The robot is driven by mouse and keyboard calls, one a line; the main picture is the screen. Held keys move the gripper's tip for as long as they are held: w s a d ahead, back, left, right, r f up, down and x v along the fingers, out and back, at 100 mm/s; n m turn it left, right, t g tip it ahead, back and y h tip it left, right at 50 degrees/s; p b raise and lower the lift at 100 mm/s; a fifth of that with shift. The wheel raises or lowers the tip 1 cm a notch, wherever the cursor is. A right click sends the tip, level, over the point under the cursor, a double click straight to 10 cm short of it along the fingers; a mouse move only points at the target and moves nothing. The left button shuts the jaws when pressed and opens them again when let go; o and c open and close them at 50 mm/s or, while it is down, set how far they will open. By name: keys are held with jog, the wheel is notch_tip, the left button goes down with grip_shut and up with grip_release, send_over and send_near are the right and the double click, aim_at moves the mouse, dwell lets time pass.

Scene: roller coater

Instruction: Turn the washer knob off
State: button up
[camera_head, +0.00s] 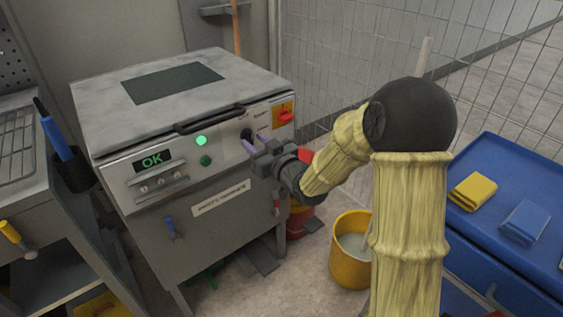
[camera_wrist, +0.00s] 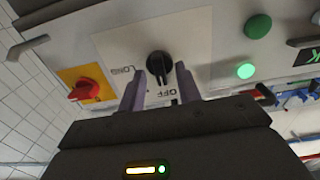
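The washer (camera_head: 180,125) is a grey machine with a control panel on its front, at the left of the head view. Its black knob (camera_wrist: 159,66) sits on a white plate with the printed words LONG and OFF. In the wrist view the knob's grip ridge runs roughly up and down the picture, with OFF just below it. My gripper (camera_wrist: 160,80) is open, with one purple finger on each side of the knob and gaps between. I cannot tell whether the fingertips reach past its face. In the head view my gripper (camera_head: 254,140) is at the panel and partly hides the knob.
A red switch on a yellow plate (camera_head: 284,110) is right of the knob. A lit green lamp (camera_head: 201,141) and an OK display (camera_head: 152,160) are left. A yellow bucket (camera_head: 349,268) stands on the floor; a blue cart (camera_head: 510,180) is at right.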

jog(key=b+v, duration=0.8)
jog(key=v, duration=0.8)
jog(key=shift+d, duration=0.15)
